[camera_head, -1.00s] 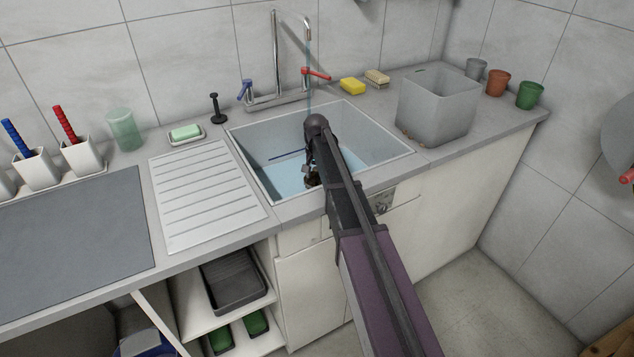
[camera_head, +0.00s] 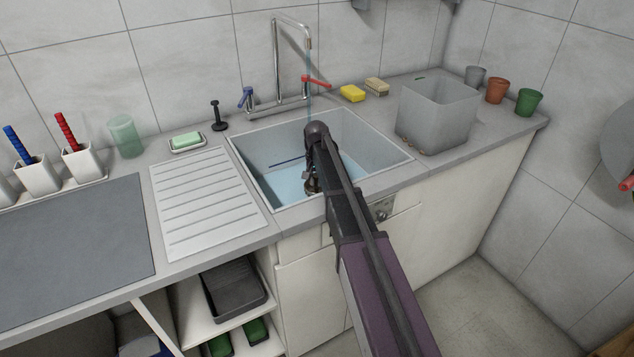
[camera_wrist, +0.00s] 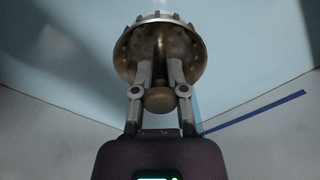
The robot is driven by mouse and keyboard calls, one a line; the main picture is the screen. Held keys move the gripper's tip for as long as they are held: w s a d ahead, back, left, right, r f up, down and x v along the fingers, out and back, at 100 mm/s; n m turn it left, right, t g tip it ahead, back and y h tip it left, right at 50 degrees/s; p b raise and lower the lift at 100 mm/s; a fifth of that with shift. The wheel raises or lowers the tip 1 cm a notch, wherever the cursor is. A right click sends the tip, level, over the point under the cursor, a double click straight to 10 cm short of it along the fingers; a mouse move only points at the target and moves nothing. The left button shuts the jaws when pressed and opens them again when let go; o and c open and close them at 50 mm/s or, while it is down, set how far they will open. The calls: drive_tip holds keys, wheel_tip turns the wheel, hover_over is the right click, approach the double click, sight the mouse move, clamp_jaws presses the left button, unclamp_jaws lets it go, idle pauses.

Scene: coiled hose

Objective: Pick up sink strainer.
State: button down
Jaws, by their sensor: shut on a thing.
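The sink strainer (camera_wrist: 183,38) is a bronze-brown metal basket with small holes and a paler rim, in the wrist view. My gripper (camera_wrist: 160,86) is shut on it, with its two fingers at the strainer's central stem above a round knob (camera_wrist: 160,100). In the head view my gripper (camera_head: 312,187) is inside the sink basin (camera_head: 375,152), and my arm hides most of the strainer. I cannot tell from these views how far the strainer is from the basin floor.
Water runs from the tap (camera_head: 309,45) close behind my wrist. A grey translucent bin (camera_head: 437,115) stands right of the sink. The ribbed drainboard (camera_head: 205,200) at the left is clear.

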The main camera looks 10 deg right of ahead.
drive_tip(key=shift+r+p, duration=4.65)
drive_tip(key=shift+r, duration=0.15)
drive_tip(key=shift+r, duration=0.25)
wheel_tip(320, 180, up, 11)
drive_tip(key=p, duration=1.2)
drive_tip(key=shift+r, duration=0.2)
drive_tip(key=shift+s, duration=0.1)
